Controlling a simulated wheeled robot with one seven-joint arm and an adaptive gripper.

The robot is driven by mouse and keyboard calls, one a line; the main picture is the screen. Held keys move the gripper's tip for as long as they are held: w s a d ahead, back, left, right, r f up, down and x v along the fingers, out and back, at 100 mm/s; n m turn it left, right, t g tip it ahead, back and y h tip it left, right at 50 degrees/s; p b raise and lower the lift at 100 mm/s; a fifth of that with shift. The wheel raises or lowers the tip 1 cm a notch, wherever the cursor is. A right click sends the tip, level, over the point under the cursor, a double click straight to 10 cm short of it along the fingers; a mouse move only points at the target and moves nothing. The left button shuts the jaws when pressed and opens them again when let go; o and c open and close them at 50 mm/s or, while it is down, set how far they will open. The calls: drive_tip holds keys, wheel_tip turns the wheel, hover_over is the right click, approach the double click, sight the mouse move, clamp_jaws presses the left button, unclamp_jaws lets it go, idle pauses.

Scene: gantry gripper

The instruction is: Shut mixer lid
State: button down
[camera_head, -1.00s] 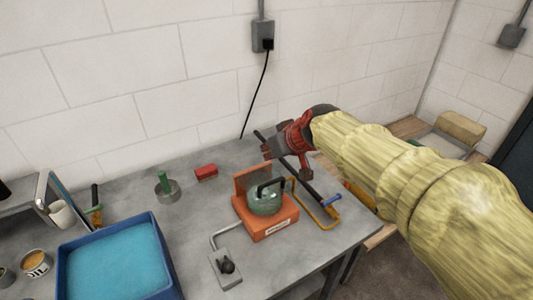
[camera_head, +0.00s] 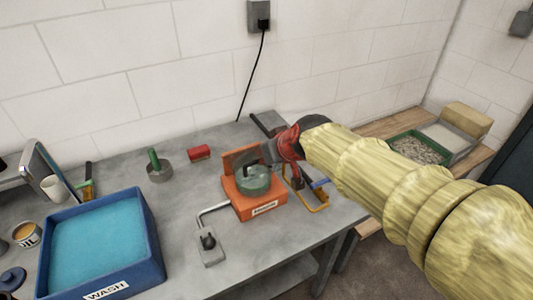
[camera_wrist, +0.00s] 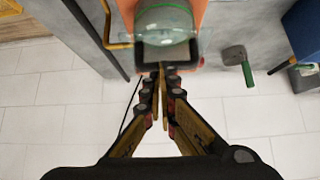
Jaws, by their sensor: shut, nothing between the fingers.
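The mixer has an orange base (camera_head: 265,208) with a pale label, and stands on the grey bench near its right front. A greenish, glassy round part (camera_head: 253,183) sits on it, and an orange panel (camera_head: 238,160) stands up at its back. In the wrist view the round part (camera_wrist: 165,20) has a black handle frame (camera_wrist: 150,53) on its near side. My gripper (camera_wrist: 163,70) is shut and empty, its fingertips at the bar of this frame; I cannot tell whether they touch. In the head view my gripper (camera_head: 268,155) is at the mixer's back right and partly hides the frame.
A switch box (camera_head: 208,247) stands front left of the mixer, joined by a conduit. A blue wash tub (camera_head: 152,235) is at the left, and a red block (camera_head: 199,153) lies behind. A yellow bent rod (camera_head: 322,202) lies close at the right.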

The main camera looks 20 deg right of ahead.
drive_tip(key=shift+s+f, duration=0.25)
drive_tip(key=shift+f, duration=0.2)
drive_tip(key=shift+b, duration=0.3)
drive_tip(key=shift+r, duration=0.1)
wheel_tip(320, 180, up, 4)
drive_tip(key=p, duration=0.3)
drive_tip(key=s+d+f, duration=0.1)
drive_tip(key=s+d, duration=0.1)
drive_tip(key=s, duration=0.7)
drive_tip(key=shift+f+p, duration=0.35)
drive_tip(key=shift+p, duration=0.1)
